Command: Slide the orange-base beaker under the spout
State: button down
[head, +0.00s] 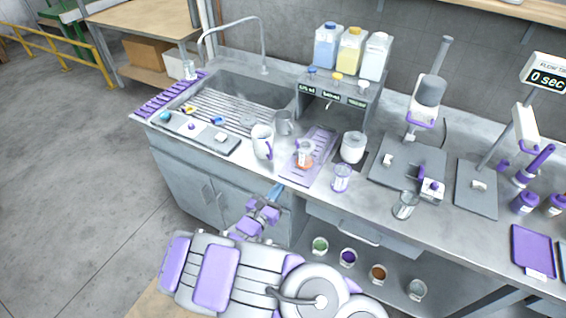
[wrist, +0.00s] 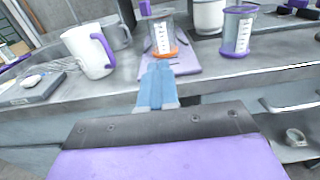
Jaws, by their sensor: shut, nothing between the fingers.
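The orange-base beaker (head: 304,154) is clear with white markings and stands upright on a light purple slotted tray (head: 322,141) at the counter's front. In the wrist view the orange-base beaker (wrist: 163,38) is straight beyond my fingertips. My gripper (head: 277,190) is shut and empty, in front of the counter edge and short of the beaker, with a visible gap. Its blue fingers (wrist: 157,75) are together in the wrist view. The dispenser (head: 340,100) with several coloured tap labels stands behind the tray; its spout is too small to make out clearly.
A purple-base beaker (head: 341,177) stands close right of the tray. A white jug with purple handle (head: 263,141) and a grey mug (head: 284,122) stand left. A white lidded jar (head: 353,147) is right of the tray. The sink (head: 235,97) is at back left.

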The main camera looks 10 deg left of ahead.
aim_at(300, 157)
jog(key=b+x, duration=0.3)
jog(key=x, duration=0.9)
jog(key=shift+w+d+f, duration=0.1)
jog(key=shift+w+d, duration=0.05)
jog(key=shift+w, duration=0.1)
jog(key=shift+w+d, duration=0.15)
jog(key=shift+w, duration=0.35)
